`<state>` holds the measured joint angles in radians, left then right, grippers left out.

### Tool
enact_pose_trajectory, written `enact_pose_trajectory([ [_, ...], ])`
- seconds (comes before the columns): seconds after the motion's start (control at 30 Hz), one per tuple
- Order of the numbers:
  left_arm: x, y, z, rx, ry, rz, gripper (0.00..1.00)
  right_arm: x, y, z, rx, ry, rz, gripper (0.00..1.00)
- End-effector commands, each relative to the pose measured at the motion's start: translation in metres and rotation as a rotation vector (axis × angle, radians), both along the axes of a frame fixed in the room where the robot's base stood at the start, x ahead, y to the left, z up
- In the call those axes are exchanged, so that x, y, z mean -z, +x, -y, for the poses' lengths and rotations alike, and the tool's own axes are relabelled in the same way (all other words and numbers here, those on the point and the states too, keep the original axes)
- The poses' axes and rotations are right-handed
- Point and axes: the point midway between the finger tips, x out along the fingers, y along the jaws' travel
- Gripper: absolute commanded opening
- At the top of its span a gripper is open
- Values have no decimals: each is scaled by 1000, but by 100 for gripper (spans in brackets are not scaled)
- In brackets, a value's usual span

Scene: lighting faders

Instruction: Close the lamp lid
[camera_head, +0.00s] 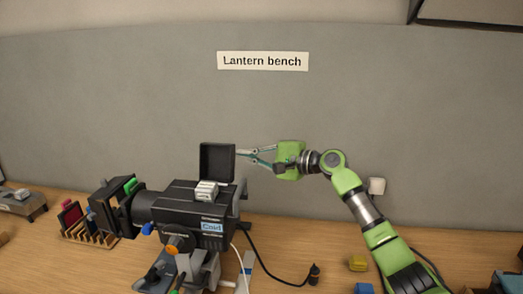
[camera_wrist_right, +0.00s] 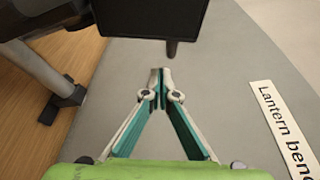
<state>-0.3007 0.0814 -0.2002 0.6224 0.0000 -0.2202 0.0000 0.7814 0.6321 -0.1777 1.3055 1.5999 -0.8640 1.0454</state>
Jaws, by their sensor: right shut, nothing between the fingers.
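The lamp (camera_head: 190,205) is a black housing on a stand at the left of centre in the head view. Its lid (camera_head: 217,162) stands upright and open at the back of the housing. My right gripper (camera_head: 245,156) is shut and empty, its tips just right of the lid and close to it. I cannot tell from the head view whether they touch. In the right wrist view the shut fingertips (camera_wrist_right: 161,72) point toward a dark panel (camera_wrist_right: 150,20), likely the lid, with a small gap between. My left gripper is not in view.
A light grey block (camera_head: 206,190) sits on top of the lamp. A wooden rack (camera_head: 90,235) with coloured frames stands at the left. A black cable (camera_head: 270,270) and a yellow block (camera_head: 357,264) lie on the bench right of the lamp. A grey wall (camera_head: 400,110) rises behind.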

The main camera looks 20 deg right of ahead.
Motion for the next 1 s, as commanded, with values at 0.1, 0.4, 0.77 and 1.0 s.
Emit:
enact_pose_trajectory([
  [0.1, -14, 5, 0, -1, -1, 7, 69, -8, -15, -6, -1, -4, 1, 0],
  [0.4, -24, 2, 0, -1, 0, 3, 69, -12, -32, -17, 0, -2, -1, 0],
  [0.77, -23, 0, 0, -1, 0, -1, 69, -12, -33, -18, 0, -1, 0, 0],
  [1.0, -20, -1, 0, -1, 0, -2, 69, -13, -34, -24, -1, -19, 30, 0],
])
